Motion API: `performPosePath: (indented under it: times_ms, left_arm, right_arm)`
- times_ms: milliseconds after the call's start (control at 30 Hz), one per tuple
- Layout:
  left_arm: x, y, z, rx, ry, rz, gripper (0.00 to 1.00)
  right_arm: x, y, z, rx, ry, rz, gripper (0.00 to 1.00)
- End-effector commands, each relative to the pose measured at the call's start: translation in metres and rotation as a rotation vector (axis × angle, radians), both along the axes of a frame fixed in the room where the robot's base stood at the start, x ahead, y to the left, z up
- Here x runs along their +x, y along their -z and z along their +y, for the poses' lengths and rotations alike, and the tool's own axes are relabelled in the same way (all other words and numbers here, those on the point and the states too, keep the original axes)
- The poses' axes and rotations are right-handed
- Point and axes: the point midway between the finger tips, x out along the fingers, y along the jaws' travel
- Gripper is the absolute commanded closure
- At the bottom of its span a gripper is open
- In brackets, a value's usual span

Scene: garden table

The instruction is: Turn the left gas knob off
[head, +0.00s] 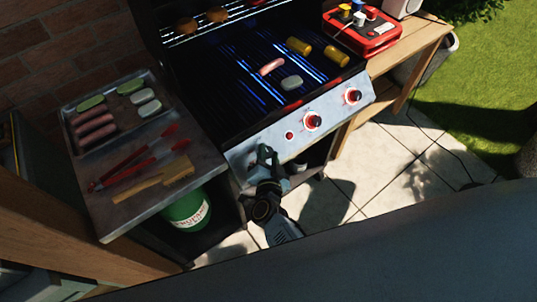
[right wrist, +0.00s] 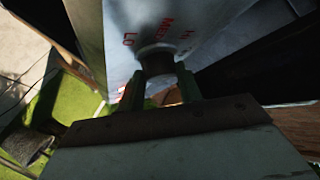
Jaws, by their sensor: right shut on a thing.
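The gas grill's front panel (head: 240,158) runs diagonally across the head view. My right gripper (head: 265,156) is at the left end of this panel, where it hides the left gas knob in the head view. In the right wrist view the left knob (right wrist: 157,60) is a dark round knob between the two fingers of my right gripper (right wrist: 160,85), which is shut on it. Red LO, MED and HI marks show on the panel around it. Where the knob points cannot be told. My left gripper is not in view.
Two other knobs, the middle one (head: 312,121) and the right one (head: 353,96), and a red button (head: 289,135) are on the panel. Food lies on the grate, with blue flames below. A side shelf (head: 118,213) holds a tray (head: 68,108) and tongs (head: 135,163).

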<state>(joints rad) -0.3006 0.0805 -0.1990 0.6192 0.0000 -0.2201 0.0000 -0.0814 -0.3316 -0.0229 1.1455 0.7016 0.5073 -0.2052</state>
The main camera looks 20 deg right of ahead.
Motion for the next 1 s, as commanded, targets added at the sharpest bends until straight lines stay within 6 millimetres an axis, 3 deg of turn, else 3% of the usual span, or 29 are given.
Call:
performPosePath:
  times_ms: [67, 100, 233, 633, 1000]
  left_arm:
    - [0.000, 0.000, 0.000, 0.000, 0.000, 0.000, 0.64]
    - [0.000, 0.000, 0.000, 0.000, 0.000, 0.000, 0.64]
    - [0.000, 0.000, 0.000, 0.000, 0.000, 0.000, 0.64]
    - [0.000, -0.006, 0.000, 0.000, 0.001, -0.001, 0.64]
    - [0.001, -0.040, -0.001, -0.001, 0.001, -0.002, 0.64]
  right_arm:
    - [0.000, 0.000, 0.001, 0.002, -0.001, -0.001, 0.88]
    - [0.000, 0.000, 0.001, 0.002, -0.001, -0.001, 0.61]
    - [0.000, 0.000, 0.001, 0.001, -0.001, 0.000, 0.44]
    - [-0.009, -0.003, 0.002, -0.002, -0.001, 0.001, 0.43]
    - [-0.079, -0.019, 0.022, 0.000, -0.002, 0.004, 0.43]
